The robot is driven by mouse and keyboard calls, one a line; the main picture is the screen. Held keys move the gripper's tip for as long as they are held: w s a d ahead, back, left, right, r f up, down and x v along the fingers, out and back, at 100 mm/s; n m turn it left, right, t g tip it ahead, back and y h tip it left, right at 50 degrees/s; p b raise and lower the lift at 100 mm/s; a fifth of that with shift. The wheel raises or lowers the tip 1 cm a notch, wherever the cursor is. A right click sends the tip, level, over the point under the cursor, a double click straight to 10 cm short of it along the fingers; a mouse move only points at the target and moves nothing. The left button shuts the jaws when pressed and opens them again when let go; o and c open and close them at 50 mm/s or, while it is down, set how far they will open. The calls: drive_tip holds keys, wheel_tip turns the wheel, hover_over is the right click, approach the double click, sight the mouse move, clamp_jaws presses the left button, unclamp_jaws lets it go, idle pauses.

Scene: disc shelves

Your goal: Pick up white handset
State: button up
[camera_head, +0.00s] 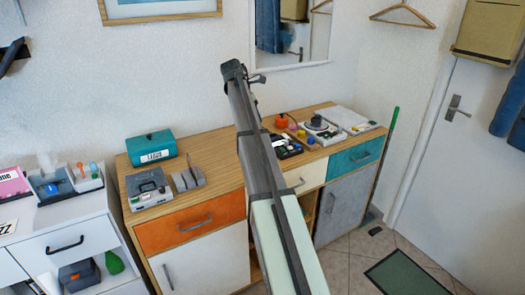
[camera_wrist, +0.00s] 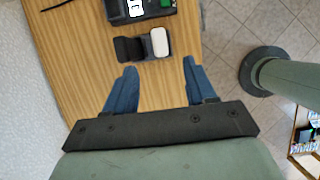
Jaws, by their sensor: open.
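A small white rounded piece, which looks like the white handset (camera_wrist: 159,42), sits at the right end of a dark holder (camera_wrist: 130,48) in the wrist view. The holder lies on the wooden cabinet top (camera_wrist: 80,65). My gripper (camera_wrist: 158,76) is open, with its two blue fingers apart and nothing between them. The handset and holder lie just beyond the fingertips in the picture, apart from them. In the head view my gripper (camera_head: 256,78) is up above the cabinet. I cannot make out the handset there; my arm covers part of the cabinet top.
A dark device with white and green parts (camera_wrist: 138,8) lies close beyond the holder. In the head view, several devices crowd the cabinet's right part, including a black one (camera_head: 285,147). A teal box (camera_head: 151,146) and a grey device (camera_head: 148,188) stand left. The wall is close behind.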

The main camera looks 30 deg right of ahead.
drive_tip(key=x, duration=1.3)
drive_tip(key=shift+f, duration=0.2)
drive_tip(key=shift+c, duration=0.2)
clamp_jaws()
